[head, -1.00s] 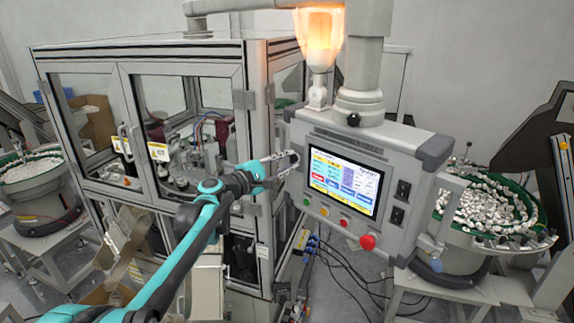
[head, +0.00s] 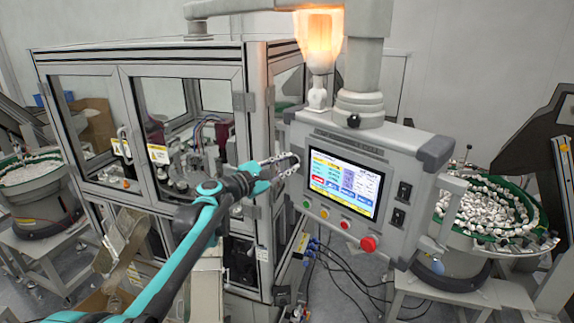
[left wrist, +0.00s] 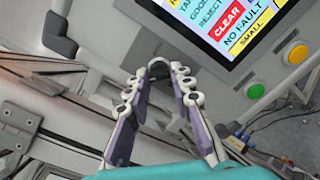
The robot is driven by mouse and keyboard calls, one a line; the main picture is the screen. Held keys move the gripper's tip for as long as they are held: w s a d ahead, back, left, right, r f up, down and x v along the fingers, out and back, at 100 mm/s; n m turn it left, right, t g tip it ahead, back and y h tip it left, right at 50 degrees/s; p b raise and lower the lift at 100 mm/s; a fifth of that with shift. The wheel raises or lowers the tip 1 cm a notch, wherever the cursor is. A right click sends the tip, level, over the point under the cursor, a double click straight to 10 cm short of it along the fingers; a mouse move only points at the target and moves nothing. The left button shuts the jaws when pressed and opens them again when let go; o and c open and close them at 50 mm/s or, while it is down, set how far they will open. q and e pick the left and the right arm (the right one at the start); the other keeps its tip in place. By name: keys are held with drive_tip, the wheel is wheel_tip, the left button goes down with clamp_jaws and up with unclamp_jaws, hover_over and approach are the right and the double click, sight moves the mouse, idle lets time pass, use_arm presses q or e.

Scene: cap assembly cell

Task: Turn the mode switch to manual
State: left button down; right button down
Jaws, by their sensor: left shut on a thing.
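The control panel (head: 330,212) hangs from a thick grey arm and has a lit screen (head: 342,184). Two black switches (head: 404,190) sit on its right part; I cannot read their labels or tell their settings. A green, a yellow and a red button (head: 368,243) line its lower edge. My left gripper (head: 296,161) is at the panel's left edge. My right gripper is not in view.
A glass-walled machine cabinet (head: 150,72) stands close to the left of the panel. A bowl feeder full of white caps (head: 490,212) stands at the right, another bowl (head: 35,172) at the far left. Cables (head: 335,262) lie on the floor below the panel.

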use_arm(q)
drive_tip(key=shift+f, duration=0.1)
drive_tip(key=c, duration=1.3)
unclamp_jaws()
drive_tip(key=v, duration=1.2)
drive_tip(key=s+d+f+m+g+y+b, duration=0.1)
drive_tip(key=s+f+m+y+b, duration=0.15)
drive_tip(key=s+f+b, duration=0.4)
drive_tip(key=s+f+m+g+y+b, duration=0.1)
drive_tip(key=s+f+m+g+b, duration=0.2)
drive_tip(key=f, duration=0.7)
drive_tip(key=s+d+f+m+y+b, duration=0.1)
drive_tip(key=s+f+m+y+b, duration=0.2)
drive_tip(key=s+f, duration=0.4)
drive_tip(key=s+a+f+m+y+b, duration=0.2)
drive_tip(key=s+a+f+m+b, duration=0.1)
drive_tip(key=f, duration=0.6)
drive_tip(key=s+a+f+m+g+y+b, duration=0.1)
drive_tip(key=s+a+f+m+y+b, duration=0.1)
drive_tip(key=s+f+b, duration=0.4)
drive_tip(key=s+a+f+m+y+b, duration=0.2)
drive_tip(key=s+a+f+m+b, duration=0.2)
drive_tip(key=f, duration=0.9)
drive_tip(key=shift+s+a+m+g+b, duration=0.3)
drive_tip(key=shift+s+a+m+b, duration=0.05)
drive_tip(key=shift+s+a, duration=0.6)
